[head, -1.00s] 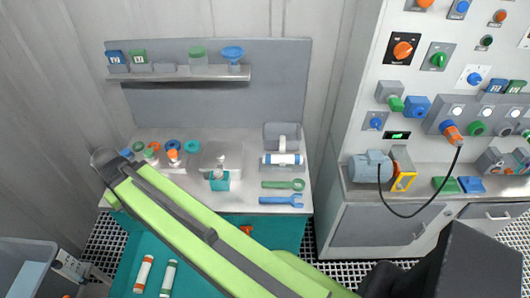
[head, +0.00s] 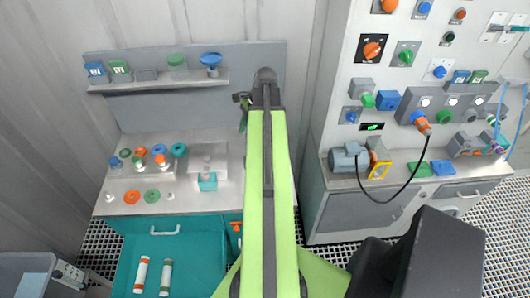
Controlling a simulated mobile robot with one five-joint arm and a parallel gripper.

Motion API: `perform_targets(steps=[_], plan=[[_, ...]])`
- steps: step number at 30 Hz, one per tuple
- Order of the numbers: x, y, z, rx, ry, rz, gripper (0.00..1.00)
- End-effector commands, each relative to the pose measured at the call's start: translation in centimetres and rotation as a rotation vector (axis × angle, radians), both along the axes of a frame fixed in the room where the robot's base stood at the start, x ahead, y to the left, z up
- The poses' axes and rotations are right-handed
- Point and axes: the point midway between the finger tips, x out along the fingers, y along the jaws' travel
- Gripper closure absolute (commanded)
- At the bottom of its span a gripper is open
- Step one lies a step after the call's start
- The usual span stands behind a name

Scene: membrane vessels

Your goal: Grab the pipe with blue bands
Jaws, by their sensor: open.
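The pipe with blue bands does not show now; my raised green arm covers the right part of the bench, where a white pipe with blue bands lay in a holder in the earlier head view. A white pipe with orange bands (head: 142,274) and a white pipe with green bands (head: 166,278) lie in the open teal drawer (head: 199,258). My gripper is hidden behind the arm. Only a small dark and green piece of my arm's far section shows left of the upper arm, near the back panel.
The bench (head: 112,206) carries several coloured rings and caps at left and a teal block (head: 207,182). A shelf (head: 150,86) hangs above it. The control cabinet (head: 345,90) stands at right, with a hanging black cable (head: 405,190) and a grey-blue motor (head: 347,157).

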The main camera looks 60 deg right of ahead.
Motion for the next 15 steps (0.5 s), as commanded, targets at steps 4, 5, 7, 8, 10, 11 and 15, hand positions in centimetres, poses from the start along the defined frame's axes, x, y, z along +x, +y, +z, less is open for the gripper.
perform_targets(steps=[4, 5, 7, 8, 10, 11, 15], plan=[[-6.2, -5.5, 1.8, 0.073, 0.003, -0.306, 0.53], [-7.0, -6.1, 2.0, 0.085, 0.002, -0.344, 0.53], [-8.3, -7.0, 2.2, 0.101, 0.003, -0.407, 0.53], [-8.7, -7.2, 2.2, 0.105, 0.004, -0.425, 0.53], [-9.0, -7.4, 2.2, 0.111, 0.003, -0.443, 0.53], [-9.0, -7.4, 2.2, 0.111, 0.003, -0.444, 0.53], [-8.8, -7.2, 1.3, 0.11, 0.004, -0.442, 0.53]])
